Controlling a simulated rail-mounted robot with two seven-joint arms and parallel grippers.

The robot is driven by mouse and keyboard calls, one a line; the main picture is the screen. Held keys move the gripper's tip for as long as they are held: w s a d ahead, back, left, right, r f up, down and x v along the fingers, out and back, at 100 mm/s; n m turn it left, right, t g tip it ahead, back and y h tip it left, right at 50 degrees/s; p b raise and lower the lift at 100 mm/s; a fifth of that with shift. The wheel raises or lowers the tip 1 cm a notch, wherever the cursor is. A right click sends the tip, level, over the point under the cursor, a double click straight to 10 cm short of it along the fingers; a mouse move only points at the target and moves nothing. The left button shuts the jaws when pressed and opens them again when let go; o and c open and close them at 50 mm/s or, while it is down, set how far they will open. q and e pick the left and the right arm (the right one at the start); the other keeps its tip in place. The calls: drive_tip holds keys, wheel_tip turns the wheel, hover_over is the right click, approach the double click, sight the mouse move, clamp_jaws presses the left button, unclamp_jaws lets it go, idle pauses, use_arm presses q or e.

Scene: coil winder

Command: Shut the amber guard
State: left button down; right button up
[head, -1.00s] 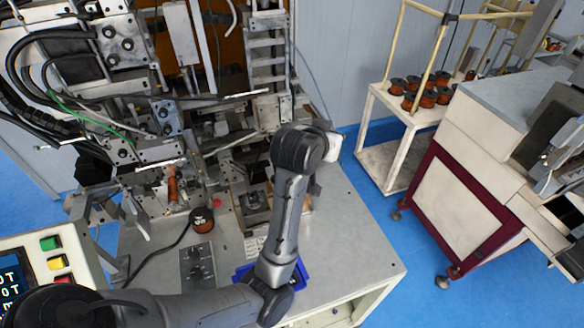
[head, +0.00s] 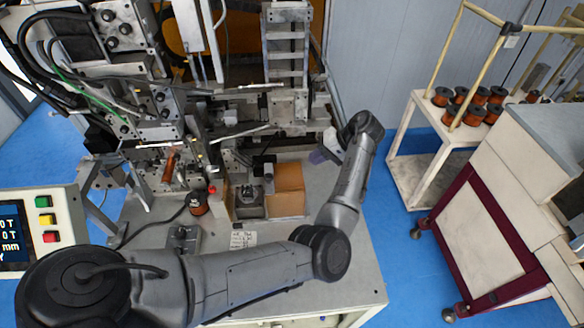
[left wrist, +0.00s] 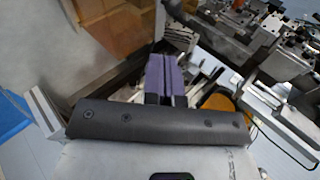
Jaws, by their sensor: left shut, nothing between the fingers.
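An amber panel (head: 287,188) stands low on the bench, right of a small grey fixture, and looks like the guard. An amber surface (left wrist: 112,28) at the top of the left wrist view appears to be the same panel. I cannot tell how far open it is. My left gripper (head: 318,157), with purple fingers, is above and right of the panel in the head view, apart from it. The left wrist view shows its fingers (left wrist: 165,80) together and empty. My right gripper is not in view.
The winder's metal frame and cables fill the back left, with a larger orange panel (head: 176,38) behind. A copper spool (head: 197,203) stands on the bench (head: 150,212). A control box (head: 45,222) is at left. A cart (head: 417,160) with several spools stands at right.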

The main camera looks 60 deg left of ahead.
use_arm(q)
drive_tip(key=p, duration=0.4)
hover_over(281, 184)
drive_tip(key=w+d, duration=0.1)
wheel_tip(281, 184, down, 7)
drive_tip(key=shift+w+f, duration=0.1)
drive_tip(key=shift+s+a+f, duration=0.45)
drive_tip(key=shift+s, duration=0.25)
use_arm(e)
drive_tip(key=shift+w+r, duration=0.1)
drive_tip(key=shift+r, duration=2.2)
